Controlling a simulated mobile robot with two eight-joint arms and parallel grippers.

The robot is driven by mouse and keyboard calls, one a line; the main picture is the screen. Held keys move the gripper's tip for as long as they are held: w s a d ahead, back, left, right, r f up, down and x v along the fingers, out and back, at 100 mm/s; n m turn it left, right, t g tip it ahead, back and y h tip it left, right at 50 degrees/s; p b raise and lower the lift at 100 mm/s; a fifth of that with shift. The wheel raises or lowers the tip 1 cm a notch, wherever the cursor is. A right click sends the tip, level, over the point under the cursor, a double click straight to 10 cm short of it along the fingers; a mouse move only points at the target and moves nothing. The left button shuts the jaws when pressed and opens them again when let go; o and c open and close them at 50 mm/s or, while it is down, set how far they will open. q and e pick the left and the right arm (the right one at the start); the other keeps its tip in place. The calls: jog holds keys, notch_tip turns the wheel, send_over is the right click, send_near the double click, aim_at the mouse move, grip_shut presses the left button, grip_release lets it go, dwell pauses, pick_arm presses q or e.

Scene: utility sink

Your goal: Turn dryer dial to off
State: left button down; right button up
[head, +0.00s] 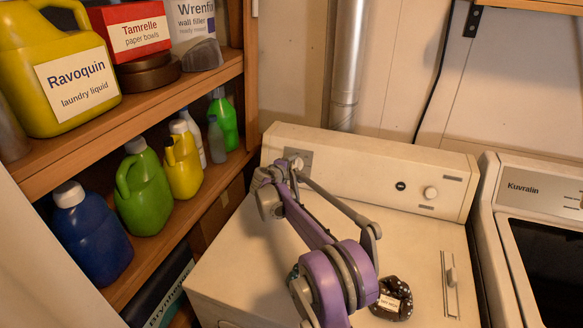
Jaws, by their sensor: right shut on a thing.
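The white dryer (405,230) stands in the middle, with a raised control panel at its back. A pale dial (297,160) sits on a grey plate at the panel's left end. My right gripper (291,169), on the purple arm, reaches up to this dial and is shut on it. The fingers partly cover the dial, and its pointer setting cannot be read. My left gripper is not in view.
A round knob (430,192) sits on the panel's right side. A dark labelled object (393,299) and a slider (451,278) are on the dryer top. Shelves of bottles (145,190) stand close on the left; a Kuvralin machine (540,200) is at right.

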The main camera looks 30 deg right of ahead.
dwell(0.4)
jog(key=o, duration=1.4)
jog(key=b+v, duration=0.1)
jog(key=v, duration=1)
